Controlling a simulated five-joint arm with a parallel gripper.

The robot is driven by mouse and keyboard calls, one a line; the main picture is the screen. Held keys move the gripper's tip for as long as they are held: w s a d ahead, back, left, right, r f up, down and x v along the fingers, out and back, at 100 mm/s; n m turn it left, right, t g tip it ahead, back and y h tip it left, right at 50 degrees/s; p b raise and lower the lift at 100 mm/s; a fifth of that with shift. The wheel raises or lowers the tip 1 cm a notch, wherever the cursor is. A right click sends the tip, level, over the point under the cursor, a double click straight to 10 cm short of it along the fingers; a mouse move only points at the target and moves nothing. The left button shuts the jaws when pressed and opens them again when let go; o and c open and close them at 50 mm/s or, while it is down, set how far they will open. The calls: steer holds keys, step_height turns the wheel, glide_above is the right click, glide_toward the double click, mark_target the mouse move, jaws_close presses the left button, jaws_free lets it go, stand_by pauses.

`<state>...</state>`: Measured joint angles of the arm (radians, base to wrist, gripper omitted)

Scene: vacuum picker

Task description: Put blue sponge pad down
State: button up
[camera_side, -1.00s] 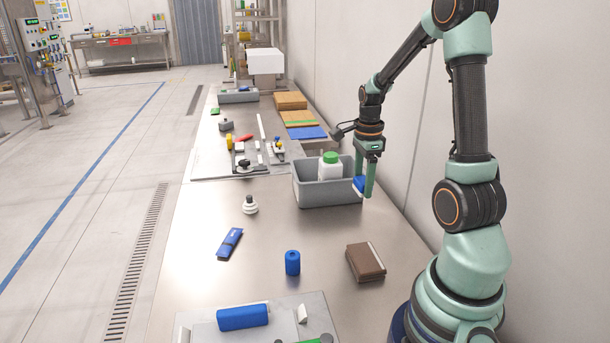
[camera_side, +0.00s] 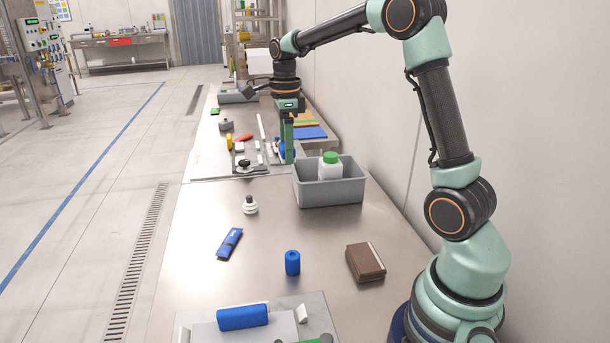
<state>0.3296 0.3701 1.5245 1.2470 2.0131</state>
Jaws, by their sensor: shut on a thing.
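My gripper (camera_side: 287,156) points straight down just left of the grey bin, toward the back of the bench. It is shut on the blue sponge pad (camera_side: 281,149), which shows as a small blue patch at the fingers' left side. The rest of the pad is hidden by the fingers. The pad is near the right edge of the flat plate with small parts (camera_side: 206,167). I cannot tell whether it touches the surface.
The grey bin (camera_side: 330,193) holds a white bottle with a green cap (camera_side: 330,168). Small parts, including a yellow one (camera_side: 229,141), lie on the plate. A white-and-black suction cup (camera_side: 250,205), a blue pouch (camera_side: 229,243), a blue cylinder (camera_side: 292,262) and a brown box (camera_side: 366,262) stand nearer. Bench between them is clear.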

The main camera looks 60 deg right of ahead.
glide_above(261, 235)
step_height(261, 235, down, 20)
steer(key=shift+f, duration=0.15)
stand_by(0.4)
steer(key=shift+f, duration=0.15)
steer(key=o, duration=1.3)
